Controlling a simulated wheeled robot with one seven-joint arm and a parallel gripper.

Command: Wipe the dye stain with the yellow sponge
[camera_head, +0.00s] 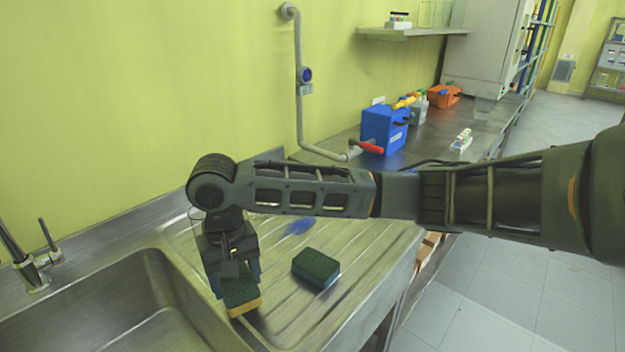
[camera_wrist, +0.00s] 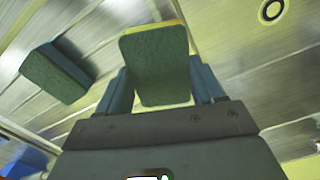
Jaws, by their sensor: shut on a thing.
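The yellow sponge (camera_head: 243,300) has a dark green top and a yellow lower edge. My gripper (camera_head: 236,277) points down over the ribbed steel drainboard and is shut on this sponge. In the wrist view the sponge (camera_wrist: 157,62) sits between the two fingers of my gripper (camera_wrist: 160,88). I cannot tell whether its underside touches the board. The dye stain (camera_head: 298,227) is a blue smear on the drainboard, behind and to the right of the held sponge.
A blue sponge with a green top (camera_head: 316,268) lies on the drainboard right of my gripper, also in the wrist view (camera_wrist: 57,72). The sink basin (camera_head: 120,310) and tap (camera_head: 38,262) are at left. A blue box (camera_head: 385,130) stands on the bench behind.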

